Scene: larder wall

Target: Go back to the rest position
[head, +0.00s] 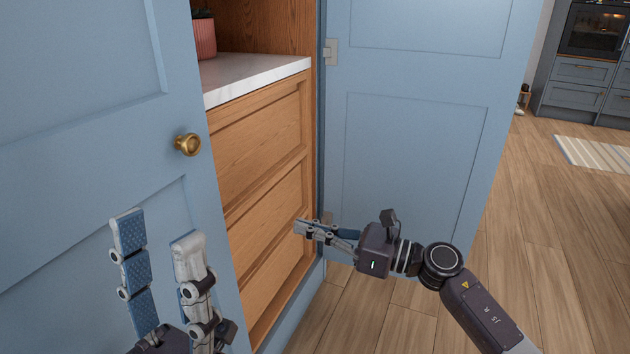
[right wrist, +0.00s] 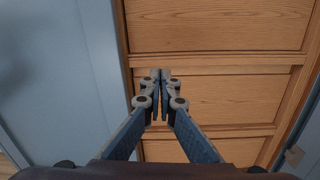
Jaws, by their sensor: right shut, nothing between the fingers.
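My left gripper (head: 158,240) is at the bottom left of the head view, in front of the left blue door (head: 80,90). Its two fingers stand apart with nothing between them. My right gripper (head: 300,228) reaches in from the right, between the two doors, in front of the wooden drawers (head: 262,130). In the right wrist view its fingertips (right wrist: 160,75) are together and hold nothing, with the drawer fronts (right wrist: 215,98) behind them. I cannot tell exactly how far the tips are from the drawers.
The right blue door (head: 420,120) stands open, close behind my right gripper. The left door has a brass knob (head: 188,144). A white counter (head: 255,78) with a pink pot (head: 203,38) is above the drawers. Wooden floor (head: 560,230) is clear at the right.

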